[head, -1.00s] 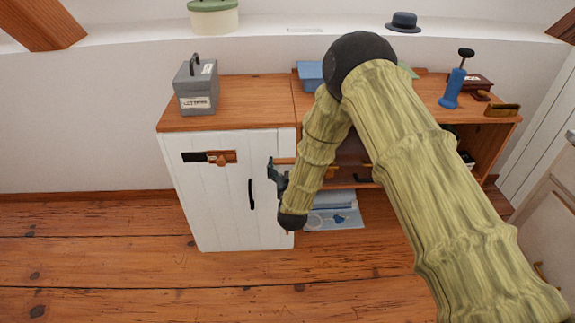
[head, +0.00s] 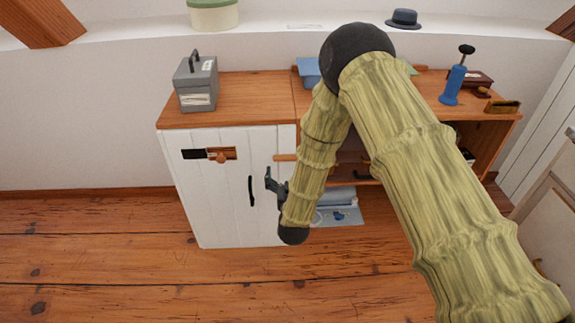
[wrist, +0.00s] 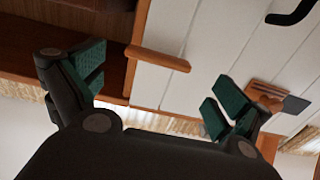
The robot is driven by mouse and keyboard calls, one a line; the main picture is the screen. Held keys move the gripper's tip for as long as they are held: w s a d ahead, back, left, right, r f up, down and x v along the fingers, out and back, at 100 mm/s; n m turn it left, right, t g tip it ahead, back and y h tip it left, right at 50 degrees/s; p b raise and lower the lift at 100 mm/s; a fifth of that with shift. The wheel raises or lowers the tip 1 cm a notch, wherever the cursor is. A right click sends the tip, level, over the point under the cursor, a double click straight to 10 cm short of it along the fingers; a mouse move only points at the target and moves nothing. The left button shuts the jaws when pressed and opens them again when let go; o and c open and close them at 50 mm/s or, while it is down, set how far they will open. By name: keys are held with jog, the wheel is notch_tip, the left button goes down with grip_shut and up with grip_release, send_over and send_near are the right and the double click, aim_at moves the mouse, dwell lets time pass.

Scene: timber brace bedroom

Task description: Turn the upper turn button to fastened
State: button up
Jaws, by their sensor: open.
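The upper turn button (head: 286,157) is a short wooden bar lying roughly level near the upper right edge of the white cabinet door (head: 225,200). In the wrist view the turn button (wrist: 157,58) appears between my spread fingers, with its left end at the brown wooden post beside the door. My gripper (head: 271,182) is open and empty, a little below the button in the head view. In the wrist view my gripper (wrist: 152,80) shows green pads on both fingers; I cannot tell whether they touch anything. A lower turn button is not visible.
A black plate with a wooden slide and knob (head: 219,156) is on the door's upper left. A black handle (head: 251,191) is below it. A grey box (head: 196,84) stands on the cabinet top. Open shelves with items lie right, partly hidden by my arm. The floor in front is clear.

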jog(key=s, duration=0.6)
jog(key=shift+s+d, duration=0.2)
jog(key=s+d+f+g, duration=0.6)
jog(key=s+d+f, duration=0.2)
jog(key=s+f, duration=0.25)
jog(key=s+d+f+g, duration=0.5)
jog(key=s+d+f, duration=0.2)
jog(key=s+f, duration=0.4)
jog(key=s+d+f+m+g, duration=0.1)
jog(key=s+d+g, duration=0.3)
jog(key=s, duration=0.7)
jog(key=s+d+g, duration=0.3)
jog(key=s, duration=0.8)
notch_tip(320, 180, up, 17)
jog(key=h+p, duration=0.1)
jog(key=p, duration=1.6)
jog(key=shift+r, duration=0.1)
